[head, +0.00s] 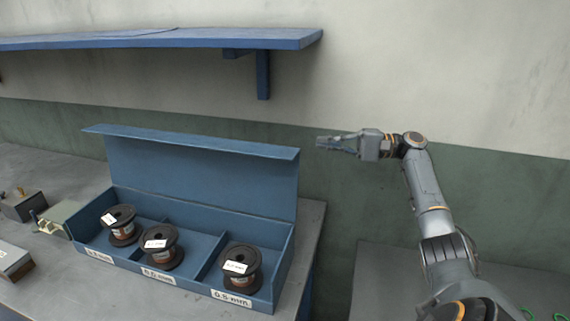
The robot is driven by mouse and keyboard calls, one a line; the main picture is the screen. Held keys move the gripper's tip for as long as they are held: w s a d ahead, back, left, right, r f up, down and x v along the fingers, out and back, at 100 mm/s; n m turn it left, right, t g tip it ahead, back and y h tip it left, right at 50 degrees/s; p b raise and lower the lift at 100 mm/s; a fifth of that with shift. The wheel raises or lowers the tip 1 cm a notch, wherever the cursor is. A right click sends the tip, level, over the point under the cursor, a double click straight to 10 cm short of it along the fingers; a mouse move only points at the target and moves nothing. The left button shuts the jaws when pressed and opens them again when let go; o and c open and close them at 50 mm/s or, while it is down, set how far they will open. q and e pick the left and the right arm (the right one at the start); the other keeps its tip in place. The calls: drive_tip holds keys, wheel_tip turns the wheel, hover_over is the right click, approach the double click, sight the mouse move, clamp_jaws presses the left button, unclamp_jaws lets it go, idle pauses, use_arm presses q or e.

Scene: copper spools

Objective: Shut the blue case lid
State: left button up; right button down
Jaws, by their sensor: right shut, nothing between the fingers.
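The blue case (140,262) sits on the grey workbench with its blue lid (200,172) standing up open at the back. The lid's upper edge has a narrow lip that leans forward. Three dark spools with copper wire, a left one (121,230), a middle one (162,254) and a right one (241,272), stand one in each compartment. My right gripper (322,142) is shut and empty. It points left, just right of the lid's upper right corner, and appears apart from it. My left gripper is not in view.
A blue wall shelf (180,41) with a bracket (263,75) hangs above the case. Small metal devices (59,217) stand left of the case. A second grey table (390,275) is at the right, past a gap.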

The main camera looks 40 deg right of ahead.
sight(283, 147)
drive_tip(key=w+a+p, duration=0.5)
drive_tip(key=a+p, duration=0.1)
drive_tip(key=a, duration=0.4)
drive_tip(key=shift+a+r, duration=0.2)
drive_tip(key=shift+r, duration=0.1)
drive_tip(key=shift+w, duration=0.1)
